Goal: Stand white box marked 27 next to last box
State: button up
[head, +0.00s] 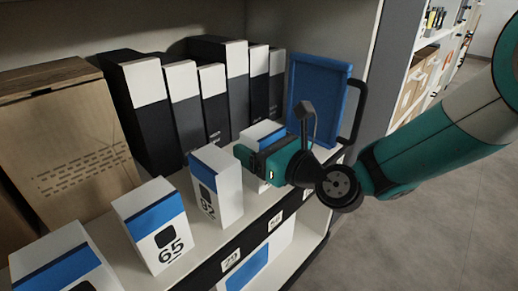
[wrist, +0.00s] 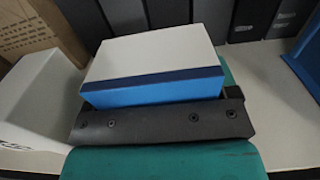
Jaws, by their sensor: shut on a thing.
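My gripper (head: 256,150) is over the shelf board and shut on a white box (head: 262,131) with a blue band; its dark finger covers much of the box's front. The number on this box is hidden. In the wrist view the held box (wrist: 152,52) looks upright, behind the dark finger pad (wrist: 165,122). I cannot tell whether its base touches the shelf. Just left of it stands a white box (head: 216,187) with a blue band and a partly readable number, perhaps 82; its pale side shows in the wrist view (wrist: 38,95). Further left stands a box marked 65 (head: 151,226).
Another white and blue box (head: 66,262) stands at the front left. Black and grey binders (head: 188,105) and a brown carton (head: 70,140) line the back. A blue tray (head: 318,95) leans upright at the right, near the shelf's side panel. The shelf edge (head: 250,243) carries number labels.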

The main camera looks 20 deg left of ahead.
jog(key=shift+f, duration=0.15)
jog(key=o, duration=0.9)
jog(key=shift+o, duration=0.2)
jog(key=shift+d+r, duration=0.1)
jog(key=shift+r, duration=0.1)
jog(key=s+d+n+g+h+b, duration=0.1)
jog(key=s+d+n+h, duration=0.3)
jog(key=d+n, duration=0.6)
jog(key=s+d+n+g+h+b, duration=0.1)
jog(key=s+d+n+g+h, duration=0.2)
jog(key=s+d+n, duration=0.6)
jog(key=s+d+n+g+h+b, duration=0.1)
jog(key=s+d+n+g+h, duration=0.2)
jog(key=d+n, duration=0.7)
jog(key=s+d+h, duration=0.2)
jog(key=s+d, duration=0.1)
jog(key=shift+s+r+n, duration=0.15)
jog(key=shift+s+n, duration=0.1)
jog(key=shift+n, duration=0.05)
